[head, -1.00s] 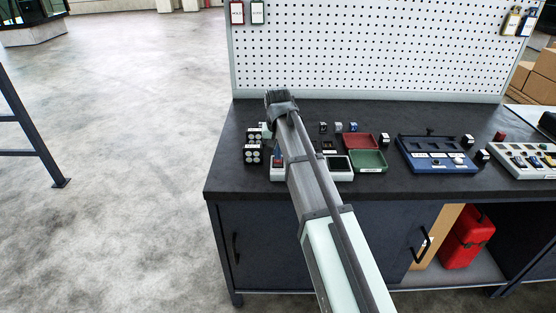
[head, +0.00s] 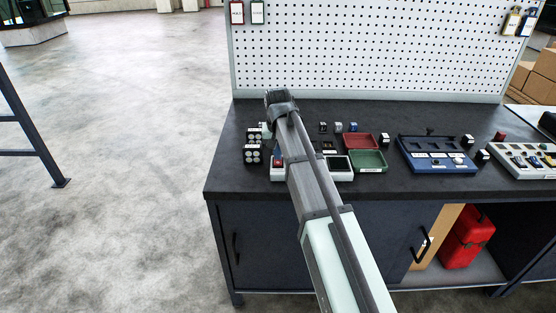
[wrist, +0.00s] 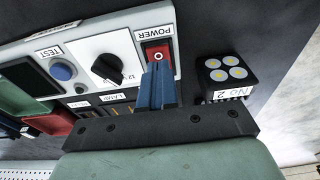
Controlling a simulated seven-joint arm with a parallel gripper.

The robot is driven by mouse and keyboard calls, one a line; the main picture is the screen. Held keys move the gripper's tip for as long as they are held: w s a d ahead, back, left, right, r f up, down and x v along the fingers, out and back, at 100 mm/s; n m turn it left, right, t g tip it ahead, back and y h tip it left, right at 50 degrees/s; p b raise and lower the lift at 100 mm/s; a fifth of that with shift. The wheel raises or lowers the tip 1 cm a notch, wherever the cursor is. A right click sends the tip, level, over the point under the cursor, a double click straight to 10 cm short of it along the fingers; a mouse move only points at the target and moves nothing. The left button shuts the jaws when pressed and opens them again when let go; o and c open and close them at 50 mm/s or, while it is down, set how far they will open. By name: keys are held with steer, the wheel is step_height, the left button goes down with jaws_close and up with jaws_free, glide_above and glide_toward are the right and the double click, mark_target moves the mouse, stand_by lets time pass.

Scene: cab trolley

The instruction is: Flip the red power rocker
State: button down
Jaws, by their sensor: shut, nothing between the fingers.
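The red power rocker (wrist: 157,50) sits under the POWER label on a pale panel (wrist: 118,24) in the wrist view. A white ring mark shows on its face near my fingertips. The rocker also shows as a small red patch in the head view (head: 277,162), beside my arm. My gripper (wrist: 157,68) has its blue fingers together and empty. The tips overlap the near edge of the rocker in the wrist view; I cannot tell whether they touch it. In the head view my arm covers part of the panel.
A black knob (wrist: 108,68) and a blue TEST button (wrist: 62,72) share the panel. A dark block with several pale discs (wrist: 226,74) stands close on the right of my fingers. Green (head: 369,160) and red trays (head: 358,141) lie farther right on the bench (head: 230,178).

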mark_target(278, 162)
step_height(278, 162, up, 6)
stand_by(0.8)
steer(key=shift+r, duration=0.1)
